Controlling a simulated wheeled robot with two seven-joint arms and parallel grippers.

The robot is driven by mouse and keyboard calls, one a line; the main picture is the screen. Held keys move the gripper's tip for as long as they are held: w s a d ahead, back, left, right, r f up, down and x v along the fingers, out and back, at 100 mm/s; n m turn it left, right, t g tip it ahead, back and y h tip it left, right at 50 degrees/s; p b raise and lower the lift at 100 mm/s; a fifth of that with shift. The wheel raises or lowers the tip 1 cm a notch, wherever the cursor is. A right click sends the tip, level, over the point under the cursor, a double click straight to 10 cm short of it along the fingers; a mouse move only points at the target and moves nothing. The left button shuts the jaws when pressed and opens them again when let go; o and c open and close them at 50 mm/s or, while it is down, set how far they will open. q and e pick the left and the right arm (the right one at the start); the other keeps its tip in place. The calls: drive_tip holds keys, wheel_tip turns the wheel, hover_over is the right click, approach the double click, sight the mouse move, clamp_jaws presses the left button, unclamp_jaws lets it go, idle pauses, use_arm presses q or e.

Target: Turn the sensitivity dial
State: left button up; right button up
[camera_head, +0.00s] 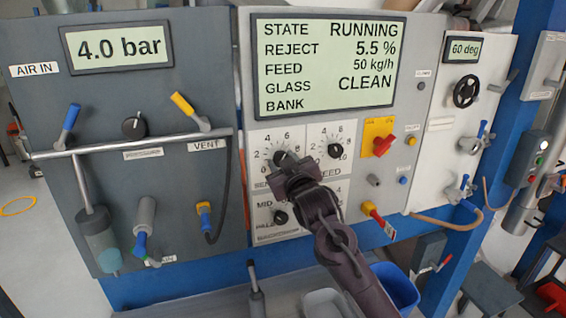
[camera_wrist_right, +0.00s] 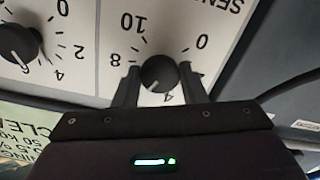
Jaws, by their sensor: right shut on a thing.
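The sensitivity dial (camera_wrist_right: 160,74) is a dark round knob on a white scale plate with printed numbers. In the head view the dial (camera_head: 281,157) shows just above my right gripper (camera_head: 290,168). In the right wrist view my right gripper (camera_wrist_right: 160,85) has one finger on each side of the dial and is shut on it. The gripper hides part of the plate's label in the head view. My left gripper is not in view.
The feed dial (camera_head: 335,151) is close on the right, and a lower dial (camera_head: 280,217) sits below. A red switch on a yellow plate (camera_head: 379,137) is further right. The display (camera_head: 325,64) reads RUNNING, reject 5.5 %, feed 50 kg/h, glass CLEAN. A blue bin (camera_head: 398,290) stands below.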

idle(0.3)
drive_tip(key=o, duration=1)
drive_tip(key=b+v, duration=0.3)
drive_tip(key=v, duration=0.4)
drive_tip(key=shift+s+d, duration=0.1)
drive_tip(key=shift+s, duration=0.25)
